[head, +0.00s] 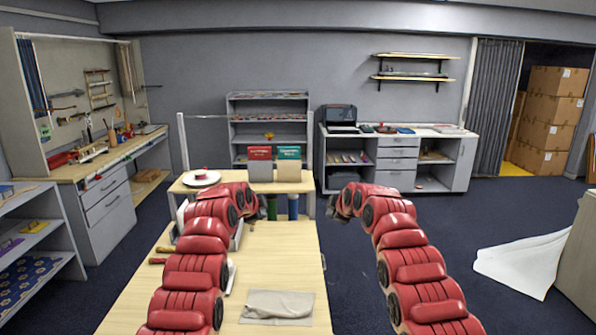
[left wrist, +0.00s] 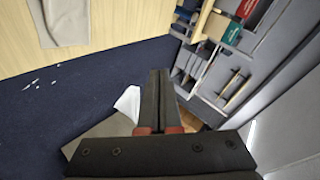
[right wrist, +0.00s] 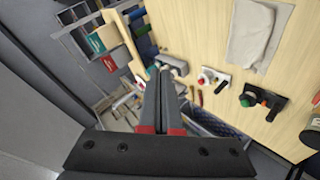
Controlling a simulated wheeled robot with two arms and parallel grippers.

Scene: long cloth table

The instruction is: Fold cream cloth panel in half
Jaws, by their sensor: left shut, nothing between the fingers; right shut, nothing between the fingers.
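The cream cloth panel (head: 277,306) lies on the near part of the pale wooden table (head: 285,255), towards its right edge. My left gripper (head: 264,211) is shut and empty, above the table's far part, away from the cloth. My right gripper (head: 338,224) is shut and empty, beyond the table's right edge, away from the cloth.
A far table holds red (head: 260,163) and green-topped (head: 289,163) boxes. A white sheet (head: 522,262) drapes at the right.

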